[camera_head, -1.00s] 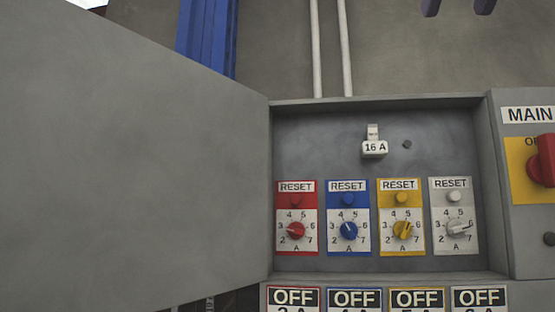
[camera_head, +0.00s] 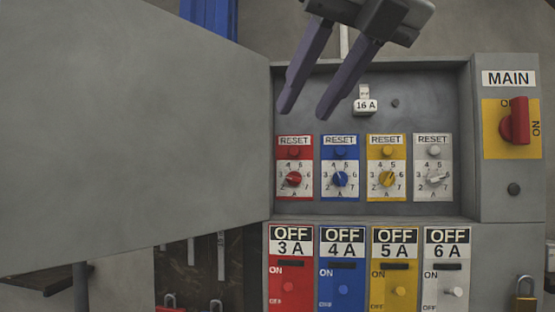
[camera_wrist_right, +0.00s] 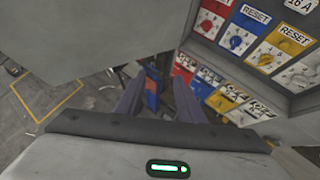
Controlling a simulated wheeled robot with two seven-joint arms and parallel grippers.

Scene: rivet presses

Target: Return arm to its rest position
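My right gripper (camera_head: 304,112) comes in from the top of the head view, its two dark fingers apart with nothing between them. It appears in front of the upper part of an open grey control cabinet (camera_head: 440,90). Whether it touches the cabinet cannot be told. In the right wrist view the same fingers (camera_wrist_right: 157,95) are spread, with floor and distant items behind them. My left gripper is in neither current view.
The cabinet's large grey door (camera_head: 130,130) stands open at left. Inside are red (camera_head: 294,180), blue (camera_head: 340,180), yellow (camera_head: 387,180) and white (camera_head: 437,180) dials, with OFF-labelled switches below. A red MAIN switch (camera_head: 516,122) is at right. Padlocks (camera_head: 524,290) hang low.

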